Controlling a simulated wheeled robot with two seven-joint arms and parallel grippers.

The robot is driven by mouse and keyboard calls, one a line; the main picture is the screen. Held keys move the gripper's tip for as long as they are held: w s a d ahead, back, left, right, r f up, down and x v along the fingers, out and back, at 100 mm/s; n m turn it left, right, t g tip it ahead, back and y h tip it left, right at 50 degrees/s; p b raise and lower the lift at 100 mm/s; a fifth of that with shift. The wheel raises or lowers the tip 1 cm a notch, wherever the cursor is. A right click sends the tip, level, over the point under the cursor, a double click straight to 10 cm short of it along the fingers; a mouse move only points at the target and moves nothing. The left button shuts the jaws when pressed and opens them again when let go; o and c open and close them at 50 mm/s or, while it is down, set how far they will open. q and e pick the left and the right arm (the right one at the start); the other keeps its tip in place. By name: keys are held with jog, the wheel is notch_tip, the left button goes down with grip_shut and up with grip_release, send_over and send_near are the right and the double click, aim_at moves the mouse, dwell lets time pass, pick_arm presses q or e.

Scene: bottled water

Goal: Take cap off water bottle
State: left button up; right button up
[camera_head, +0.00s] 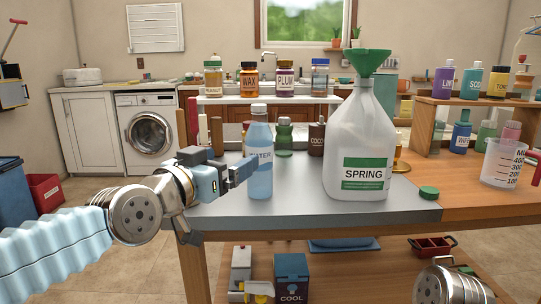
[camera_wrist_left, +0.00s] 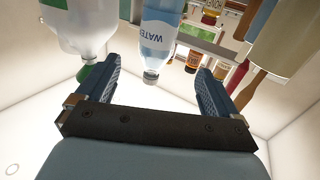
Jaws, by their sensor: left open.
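The water bottle (camera_head: 259,160) is light blue with a "WATER" label and stands upright near the left end of the grey tabletop (camera_head: 305,205). Its pale cap (camera_head: 258,108) is on top. My right gripper is out of view.
A large "SPRING" jug (camera_head: 360,150) with a green funnel (camera_head: 366,62) stands close to the bottle's right. A loose green cap (camera_head: 429,192) and a measuring jug (camera_head: 500,165) are farther right. Small bottles line a rack (camera_head: 265,99) behind. Free tabletop lies in front.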

aim_at(250, 147)
pick_arm(q)
jog(key=p+x, duration=0.3)
jog(key=x, duration=0.5)
jog(key=shift+w+d+p, duration=0.15)
jog(key=shift+w+p, duration=0.1)
jog(key=shift+p, duration=0.1)
jog(key=p+x, duration=0.1)
jog(key=x, duration=0.4)
jog(key=shift+w+d+p, duration=0.1)
jog(key=shift+d+p, duration=0.25)
jog(key=shift+p, duration=0.05)
jog(key=shift+r, duration=0.1)
jog(key=c, duration=1.4)
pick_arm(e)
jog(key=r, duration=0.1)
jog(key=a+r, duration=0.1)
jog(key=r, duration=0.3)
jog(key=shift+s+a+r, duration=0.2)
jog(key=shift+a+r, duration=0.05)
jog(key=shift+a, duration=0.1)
